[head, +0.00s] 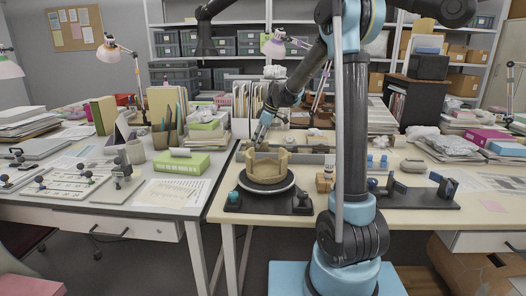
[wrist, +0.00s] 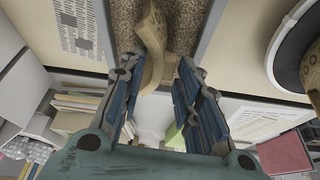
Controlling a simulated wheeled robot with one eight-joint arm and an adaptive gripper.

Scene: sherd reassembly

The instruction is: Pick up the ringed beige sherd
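A curved beige sherd (wrist: 152,68) stands in the wrist view between the two blue fingers of my gripper (wrist: 158,70). Faint marks show on its upper part. My gripper is open around it, with a gap visible on the right; I cannot tell whether the left finger touches it. Grainy brown fill of a tray (wrist: 187,25) lies beyond the sherd. In the head view my gripper (head: 258,142) points down just behind the partly built beige vessel (head: 266,170). The sherd cannot be made out there.
The vessel stands on a dark turntable (head: 267,189), whose edge shows at the right of the wrist view (wrist: 283,55). A grey tray (head: 309,158) runs along the table behind it. A small wooden block (head: 324,182) and dark stands (head: 415,196) are to the right.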

